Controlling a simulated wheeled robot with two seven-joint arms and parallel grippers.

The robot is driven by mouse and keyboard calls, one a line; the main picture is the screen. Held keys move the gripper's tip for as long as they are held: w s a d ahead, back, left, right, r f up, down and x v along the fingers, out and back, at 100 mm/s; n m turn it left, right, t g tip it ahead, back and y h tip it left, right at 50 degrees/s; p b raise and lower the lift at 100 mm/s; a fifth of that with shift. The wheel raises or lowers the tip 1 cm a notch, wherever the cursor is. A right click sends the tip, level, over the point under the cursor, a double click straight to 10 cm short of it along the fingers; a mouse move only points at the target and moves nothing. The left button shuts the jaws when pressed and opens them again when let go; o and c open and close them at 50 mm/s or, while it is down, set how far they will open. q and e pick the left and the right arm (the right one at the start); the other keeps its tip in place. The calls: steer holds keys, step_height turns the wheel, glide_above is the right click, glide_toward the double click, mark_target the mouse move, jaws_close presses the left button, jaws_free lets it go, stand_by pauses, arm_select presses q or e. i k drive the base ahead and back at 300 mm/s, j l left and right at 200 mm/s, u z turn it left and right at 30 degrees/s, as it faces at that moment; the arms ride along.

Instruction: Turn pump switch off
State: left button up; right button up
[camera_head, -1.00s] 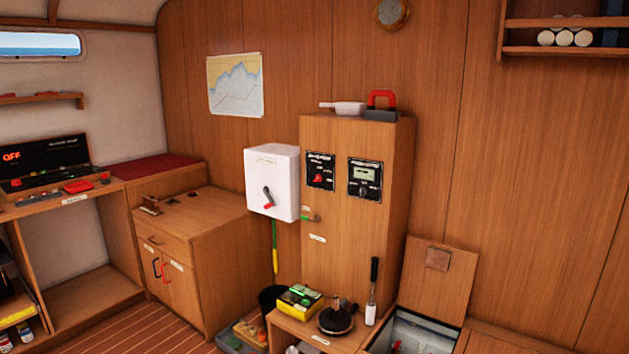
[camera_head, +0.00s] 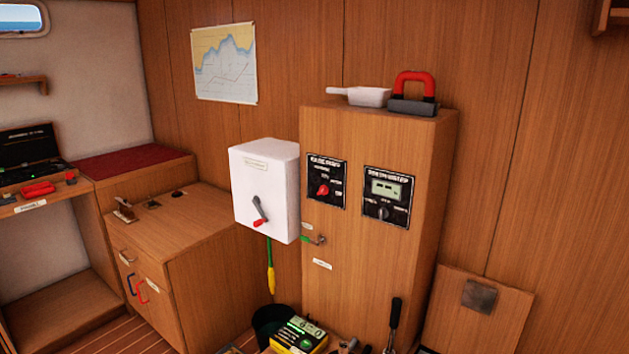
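A wooden cabinet (camera_head: 360,270) against the back wall carries two black panels. The left panel (camera_head: 337,196) has a red rotary knob (camera_head: 323,190) with small white labels around it, too small to read surely. I cannot tell which label the knob points at. The right panel (camera_head: 386,213) has a small lit display (camera_head: 386,188) and a dark knob (camera_head: 383,213). A white box (camera_head: 265,180) left of the cabinet has a grey lever (camera_head: 260,206) with a red tip, angled down. Which of these is the pump switch is not clearly legible. Neither of my grippers is in view.
A white scoop (camera_head: 362,95) and a red-handled block (camera_head: 413,95) lie on the cabinet top. A low wooden counter (camera_head: 165,220) stands left. A yellow-black box (camera_head: 299,335), a bucket (camera_head: 270,322) and a black handle (camera_head: 394,322) stand below. An open lid (camera_head: 475,310) leans at right.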

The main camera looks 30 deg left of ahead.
mark_target(324, 190)
steer(key=i+j, duration=0.65)
steer(key=i, duration=0.2)
steer(key=j+u, duration=0.05)
